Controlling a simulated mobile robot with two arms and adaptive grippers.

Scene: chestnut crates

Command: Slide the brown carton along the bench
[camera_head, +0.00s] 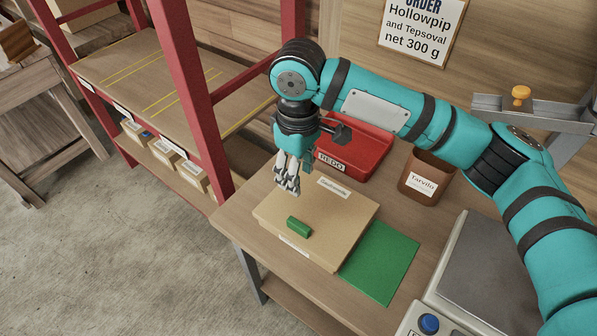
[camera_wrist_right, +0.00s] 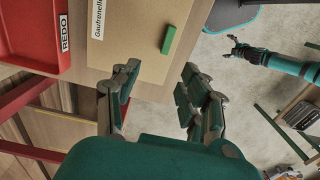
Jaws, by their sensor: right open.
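The brown carton (camera_head: 335,215) lies flat on the wooden bench (camera_head: 237,213), with a white label on top and a small green block (camera_head: 299,227) on it. In the right wrist view the carton (camera_wrist_right: 135,30) shows beyond my fingers, with the green block (camera_wrist_right: 168,40) near its edge. My right gripper (camera_head: 287,184) is open and empty at the carton's far left edge, fingers pointing down. Its spread fingers also show in the wrist view (camera_wrist_right: 160,88); I cannot tell whether they touch the carton. My left gripper (camera_wrist_right: 238,48) shows small at the right of the wrist view, away from the carton.
A green mat (camera_head: 382,262) lies on the bench just right of the carton. Behind stand a red tray (camera_head: 368,143) marked REDO and a brown bin (camera_head: 425,182). A grey scale (camera_head: 490,260) stands farther right. A red-framed shelf (camera_head: 197,95) is at left.

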